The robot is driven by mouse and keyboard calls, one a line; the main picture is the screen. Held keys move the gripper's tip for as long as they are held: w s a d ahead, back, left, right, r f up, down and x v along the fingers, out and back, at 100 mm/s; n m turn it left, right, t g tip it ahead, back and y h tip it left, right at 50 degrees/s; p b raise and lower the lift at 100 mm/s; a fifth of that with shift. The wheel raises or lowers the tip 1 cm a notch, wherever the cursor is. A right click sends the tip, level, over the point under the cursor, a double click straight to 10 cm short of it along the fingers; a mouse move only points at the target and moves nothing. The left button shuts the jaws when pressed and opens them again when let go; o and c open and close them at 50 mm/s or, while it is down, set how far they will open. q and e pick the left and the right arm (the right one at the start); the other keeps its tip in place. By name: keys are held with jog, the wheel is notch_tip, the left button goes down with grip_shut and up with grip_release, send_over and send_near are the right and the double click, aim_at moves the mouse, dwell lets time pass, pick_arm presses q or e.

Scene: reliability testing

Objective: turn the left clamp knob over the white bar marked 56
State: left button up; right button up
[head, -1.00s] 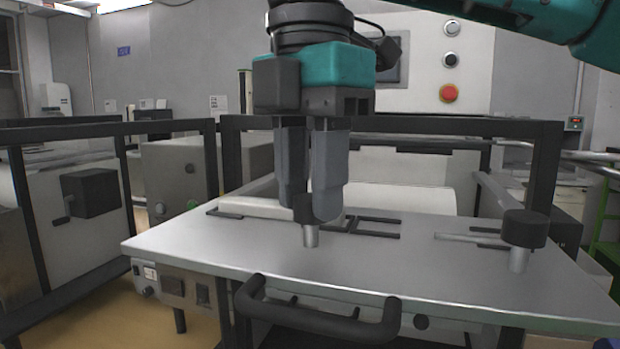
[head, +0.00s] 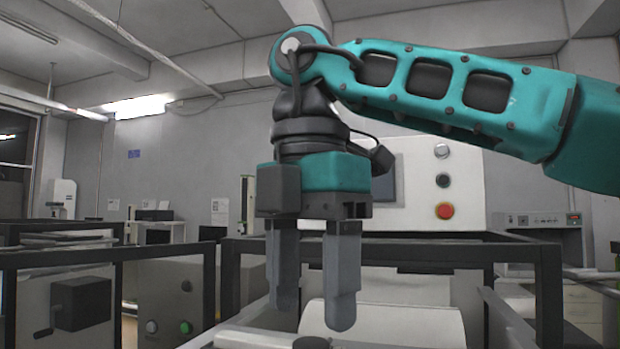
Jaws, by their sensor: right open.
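My right gripper (head: 313,316) hangs fingers-down in the middle of the head view. Its two grey fingers are apart, with nothing between them. The black top of the left clamp knob (head: 312,343) just shows at the bottom edge, below and between the fingertips. Its stem is out of frame, so I cannot tell how the knob is turned. A strip of the white bar (head: 245,339) shows at the bottom, left of the knob. No number can be read on it. My left gripper is not in view.
A black frame rail (head: 400,250) runs behind the gripper. A white roll-like part (head: 400,323) lies beyond the knob. A control panel (head: 470,190) with a red button (head: 445,211) stands behind. The metal tabletop is out of frame.

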aim_at(310, 343)
notch_tip(310, 343, up, 9)
jog(key=p, duration=0.3)
jog(key=shift+r, duration=0.2)
jog(key=shift+f, duration=0.1)
